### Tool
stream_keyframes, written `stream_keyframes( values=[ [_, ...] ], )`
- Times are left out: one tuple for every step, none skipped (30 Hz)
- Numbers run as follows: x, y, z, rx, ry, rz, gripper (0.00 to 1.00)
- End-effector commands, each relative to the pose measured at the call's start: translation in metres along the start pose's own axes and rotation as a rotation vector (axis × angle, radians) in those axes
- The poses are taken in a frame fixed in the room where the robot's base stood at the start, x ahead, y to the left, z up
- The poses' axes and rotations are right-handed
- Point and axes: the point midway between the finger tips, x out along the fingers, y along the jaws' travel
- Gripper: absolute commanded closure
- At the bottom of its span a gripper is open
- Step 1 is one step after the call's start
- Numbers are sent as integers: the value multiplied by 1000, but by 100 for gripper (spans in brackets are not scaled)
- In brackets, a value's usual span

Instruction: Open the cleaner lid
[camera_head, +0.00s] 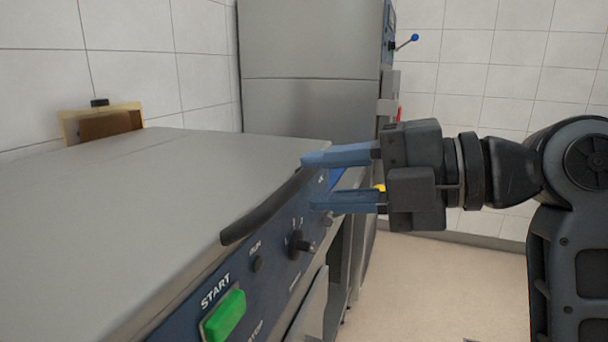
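The cleaner is a grey and blue machine at the left, and its flat grey lid (130,205) lies closed. A black bar handle (268,208) runs along the lid's front edge. My gripper (308,182) reaches in from the right with two blue fingers, one above the other and spread apart. The upper fingertip is at the far end of the handle, and the lower one is in front of the blue panel. I cannot tell whether either finger touches the handle. Nothing is clearly held between them.
The front panel has a green START button (224,316) and a black knob (300,245). A tall grey cabinet (310,105) stands behind. A brown box (102,124) sits by the tiled wall. The floor (440,290) at the right is clear.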

Motion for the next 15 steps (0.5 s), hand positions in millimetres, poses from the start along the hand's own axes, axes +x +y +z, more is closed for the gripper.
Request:
stream_keyframes(
  values=[
    [9, 1, -1, 2, 3, -1, 62],
    [13, 1, -1, 2, 4, -1, 62],
    [19, 0, -1, 2, 2, -1, 62],
    [22, 0, 0, 2, 2, -1, 62],
    [26, 0, 0, 2, 2, -1, 62],
    [30, 1, 0, 1, 2, 0, 62],
    [32, 0, 0, 1, 1, 0, 62],
    [34, 0, 0, 1, 0, 0, 62],
    [36, 0, 0, 2, -1, 0, 62],
    [37, 0, 0, 2, -1, 0, 62],
    [38, 0, 0, 2, -1, 0, 62],
    [39, 0, 0, 2, -1, 0, 62],
    [39, 0, 0, 2, -1, 0, 62],
    [39, 0, 0, 2, -2, 0, 62],
    [39, 0, 0, 2, -2, 0, 62]
  ],
)
